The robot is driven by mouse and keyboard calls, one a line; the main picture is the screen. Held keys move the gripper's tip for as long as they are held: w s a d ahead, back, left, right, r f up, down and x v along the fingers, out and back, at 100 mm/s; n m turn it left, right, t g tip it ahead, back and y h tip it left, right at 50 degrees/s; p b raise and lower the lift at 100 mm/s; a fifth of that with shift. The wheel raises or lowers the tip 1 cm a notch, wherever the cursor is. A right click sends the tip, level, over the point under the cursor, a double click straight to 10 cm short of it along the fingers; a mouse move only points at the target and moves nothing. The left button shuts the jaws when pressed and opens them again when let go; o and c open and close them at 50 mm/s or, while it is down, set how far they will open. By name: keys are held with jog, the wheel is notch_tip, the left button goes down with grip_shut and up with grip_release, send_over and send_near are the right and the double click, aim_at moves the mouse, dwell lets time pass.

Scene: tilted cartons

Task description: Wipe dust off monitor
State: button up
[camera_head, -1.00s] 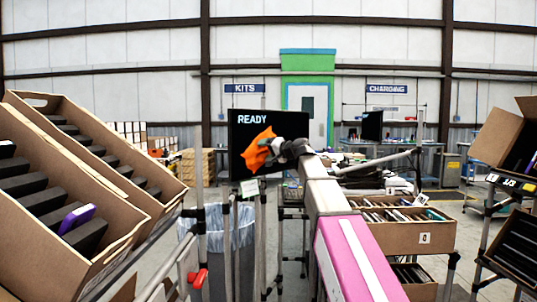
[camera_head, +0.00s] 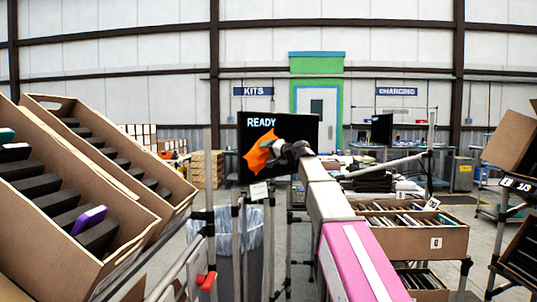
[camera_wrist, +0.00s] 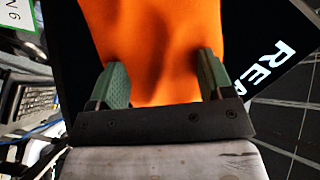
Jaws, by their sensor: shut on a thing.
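The monitor (camera_head: 300,130) is a black screen showing the word READY, standing ahead of me in the head view. Its dark screen and white letters also show in the wrist view (camera_wrist: 268,66). My gripper (camera_wrist: 158,85) is shut on an orange cloth (camera_wrist: 150,40), which hangs out beyond its green fingertips. In the head view the cloth (camera_head: 259,152) covers part of the screen's lower left, below READY. I cannot tell whether it touches the screen. No dust can be made out.
Tilted cartons (camera_head: 150,190) with dark items stand on the left. A bin with a clear liner (camera_head: 248,228) is below the monitor. A carton of flat items (camera_head: 400,240) is right of my arm, and more cartons (camera_head: 512,155) stand at the far right.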

jog(key=shift+x, duration=1.05)
dwell(0.4)
jog(key=shift+w+d+r, duration=0.1)
jog(key=shift+w+d, duration=0.1)
jog(key=shift+w+d, duration=1.25)
jog(key=shift+d, duration=0.15)
jog(key=w+d, duration=0.5)
jog(key=shift+w+d, duration=0.3)
jog(key=shift+w, duration=0.05)
jog(key=shift+s+a, duration=0.1)
jog(key=shift+a, duration=0.05)
jog(key=shift+s+a, duration=2.55)
jog(key=shift+s, duration=0.15)
jog(key=shift+s+a, duration=1.4)
jog(key=shift+a, duration=0.25)
